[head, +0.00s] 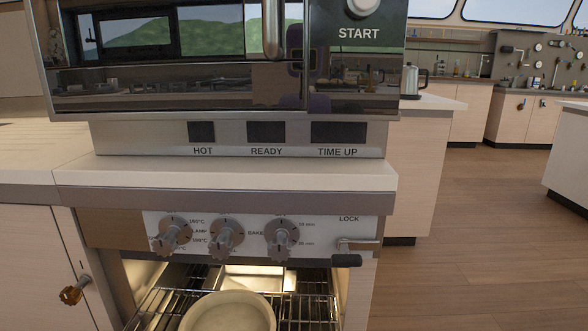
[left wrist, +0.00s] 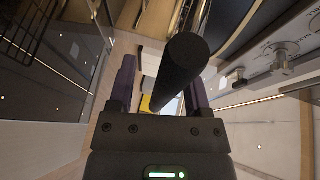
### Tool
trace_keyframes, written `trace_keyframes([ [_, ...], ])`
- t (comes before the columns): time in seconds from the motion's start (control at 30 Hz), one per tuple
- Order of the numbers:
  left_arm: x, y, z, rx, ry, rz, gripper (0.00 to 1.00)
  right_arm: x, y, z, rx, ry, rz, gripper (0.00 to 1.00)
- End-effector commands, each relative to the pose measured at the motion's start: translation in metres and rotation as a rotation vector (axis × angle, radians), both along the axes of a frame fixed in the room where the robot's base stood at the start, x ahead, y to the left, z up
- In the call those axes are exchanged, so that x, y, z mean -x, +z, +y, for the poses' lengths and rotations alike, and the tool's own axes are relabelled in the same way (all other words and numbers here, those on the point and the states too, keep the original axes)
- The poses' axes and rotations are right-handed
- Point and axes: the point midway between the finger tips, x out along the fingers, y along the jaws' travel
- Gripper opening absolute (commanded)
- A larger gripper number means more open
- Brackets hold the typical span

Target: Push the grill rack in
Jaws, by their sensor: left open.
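The grill rack (head: 306,307), a grid of thin metal bars, shows in the lit oven opening at the bottom of the head view. A round pale dish (head: 228,315) sits on it. The lower part of the rack is cut off by the frame edge. Dark wire bars, perhaps the rack (left wrist: 28,38), show at the upper left of the left wrist view. My left gripper (left wrist: 162,76) is open there, its two purple fingers apart. A thick black cylinder (left wrist: 185,62) appears between them; I cannot tell whether they touch it. Neither gripper shows in the head view.
Above the opening is a panel with three knobs (head: 226,237) and a lock lever (head: 357,244). A worktop (head: 230,172) carries a glass-fronted appliance (head: 180,90). A cabinet knob (head: 74,291) sticks out at left. The wooden floor (head: 460,240) at right is clear.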

Motion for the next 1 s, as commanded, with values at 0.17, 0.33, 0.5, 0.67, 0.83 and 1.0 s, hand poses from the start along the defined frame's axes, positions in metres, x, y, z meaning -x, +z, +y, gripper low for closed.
trace_keyframes([
  [0.17, 0.018, 0.008, 0.008, 0.0, 0.0, -0.001, 0.63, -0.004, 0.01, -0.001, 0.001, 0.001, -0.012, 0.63],
  [0.33, 0.035, 0.011, 0.016, 0.0, 0.0, -0.001, 0.63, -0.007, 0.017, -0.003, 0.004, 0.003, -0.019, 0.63],
  [0.5, 0.051, 0.014, 0.024, 0.0, 0.0, -0.001, 0.63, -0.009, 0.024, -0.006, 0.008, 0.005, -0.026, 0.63],
  [0.67, 0.059, 0.014, 0.027, 0.0, 0.0, -0.001, 0.63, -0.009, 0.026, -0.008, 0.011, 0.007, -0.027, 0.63],
  [0.83, 0.059, 0.013, 0.027, 0.0, 0.0, -0.001, 0.63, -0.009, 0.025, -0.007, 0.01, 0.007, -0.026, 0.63],
  [1.0, 0.059, 0.013, 0.027, 0.0, 0.0, 0.0, 0.63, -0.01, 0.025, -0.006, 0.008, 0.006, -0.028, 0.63],
])
